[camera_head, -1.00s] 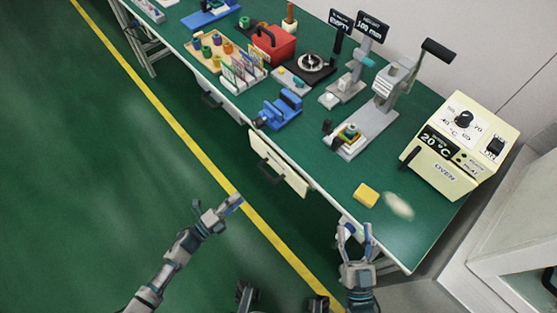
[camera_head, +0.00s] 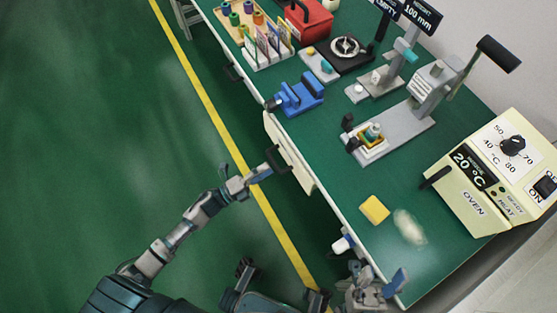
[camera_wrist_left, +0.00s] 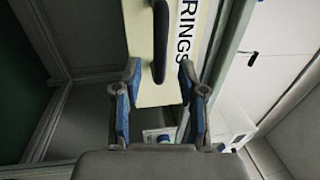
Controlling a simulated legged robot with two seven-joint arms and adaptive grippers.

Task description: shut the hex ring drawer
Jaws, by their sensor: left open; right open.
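The hex ring drawer has a cream front (camera_head: 291,152) under the bench's front edge, and it appears to stand a little out from that edge. Its dark handle (camera_head: 277,157) faces the aisle. In the left wrist view the cream front (camera_wrist_left: 192,50) carries the letters "RINGS", and the dark handle (camera_wrist_left: 159,45) runs ahead of the fingertips. My left gripper (camera_head: 264,173) is open at the handle; its fingers (camera_wrist_left: 157,75) lie either side of the handle's near end, and contact cannot be told. My right gripper (camera_head: 376,289) is open and empty by the bench's near corner.
The green bench top (camera_head: 335,185) holds a blue vise (camera_head: 300,94), a grey press (camera_head: 405,120), a yellow block (camera_head: 374,209) and a cream oven (camera_head: 500,175). A white and blue object (camera_head: 343,243) is at the front edge. The green floor on the left is clear.

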